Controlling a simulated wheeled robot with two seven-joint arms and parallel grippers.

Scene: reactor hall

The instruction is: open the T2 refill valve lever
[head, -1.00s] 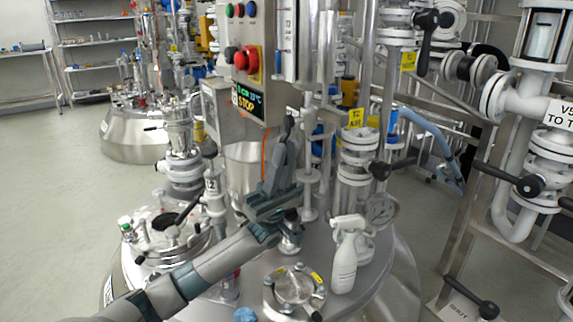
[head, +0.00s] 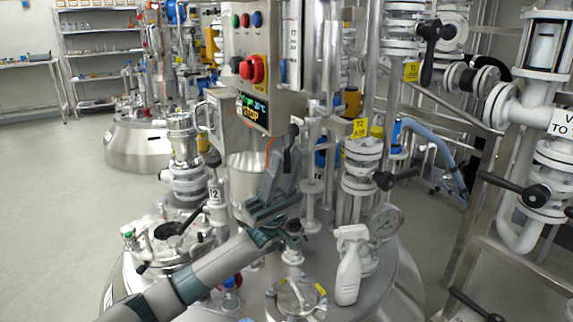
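My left gripper (head: 282,170) is above the tank lid near the middle of the picture, in front of the control box. Its arm comes in from the lower left. A dark upright piece (head: 293,132) rises right at its fingertips; I cannot tell whether it is a lever or part of the gripper, so the finger gap is unclear. To the right, a yellow T2 AIR tag (head: 360,128) hangs by a pipe, with a black valve lever (head: 396,178) below it, apart from the gripper. Another black lever (head: 430,52) hangs upper right beside a yellow tag (head: 411,71), its text unreadable. No tag reads as refill.
A white spray bottle (head: 350,266) and a pressure gauge (head: 385,222) stand right of my arm. The control box (head: 249,65) carries a red stop button. More black-levered white pipework (head: 538,195) fills the right. Open floor (head: 60,210) lies left.

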